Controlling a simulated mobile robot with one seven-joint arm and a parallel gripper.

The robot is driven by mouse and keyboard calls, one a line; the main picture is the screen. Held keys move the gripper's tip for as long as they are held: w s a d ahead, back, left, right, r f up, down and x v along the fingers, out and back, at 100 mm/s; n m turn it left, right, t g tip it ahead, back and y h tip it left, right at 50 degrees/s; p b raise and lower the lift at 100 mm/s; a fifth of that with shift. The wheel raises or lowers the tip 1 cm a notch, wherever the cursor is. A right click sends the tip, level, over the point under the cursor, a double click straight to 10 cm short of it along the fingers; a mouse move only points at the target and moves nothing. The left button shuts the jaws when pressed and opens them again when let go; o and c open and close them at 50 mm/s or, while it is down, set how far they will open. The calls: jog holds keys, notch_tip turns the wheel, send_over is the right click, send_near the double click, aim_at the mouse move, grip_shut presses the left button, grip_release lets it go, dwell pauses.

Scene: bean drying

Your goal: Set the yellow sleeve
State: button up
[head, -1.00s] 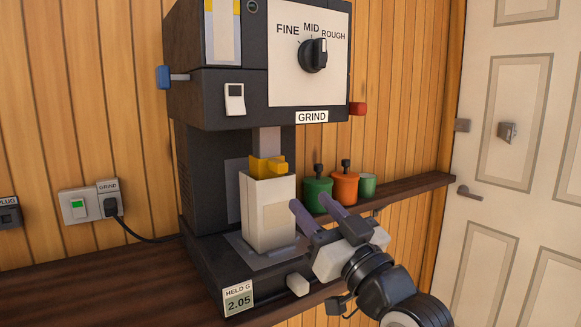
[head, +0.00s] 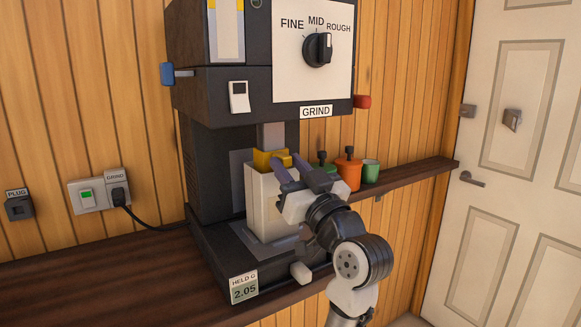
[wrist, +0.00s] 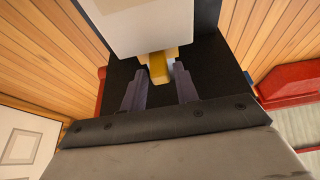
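The yellow sleeve (head: 262,160) sits around the grey spout (head: 270,136) of the dark grinder, just above the tall white container (head: 262,205). In the wrist view its yellow tab (wrist: 159,70) points toward my gripper. My gripper (head: 279,163) is open at the sleeve's front right, and its purple fingers cover part of the sleeve in the head view. In the wrist view my gripper (wrist: 161,72) has its fingertips on either side of the tab's end, with a visible gap on each side. Nothing is held.
The grinder's dial (head: 318,49) points near MID to ROUGH. The scale display (head: 243,288) reads 2.05. A red knob (head: 362,101) sticks out at right and a blue lever (head: 170,73) at left. Orange (head: 347,172) and green (head: 371,171) canisters stand on the shelf behind my gripper.

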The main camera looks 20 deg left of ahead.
grip_shut()
notch_tip(320, 180, up, 5)
jog(key=p, duration=0.2)
jog(key=shift+d+p, duration=0.1)
jog(key=shift+p, duration=0.25)
jog(key=shift+o, duration=1.6)
grip_release()
jog(key=shift+f, duration=0.1)
jog(key=b+v, duration=0.5)
jog(key=v, duration=0.8)
jog(key=shift+s+d+f, duration=0.2)
jog(key=shift+s+d, duration=0.05)
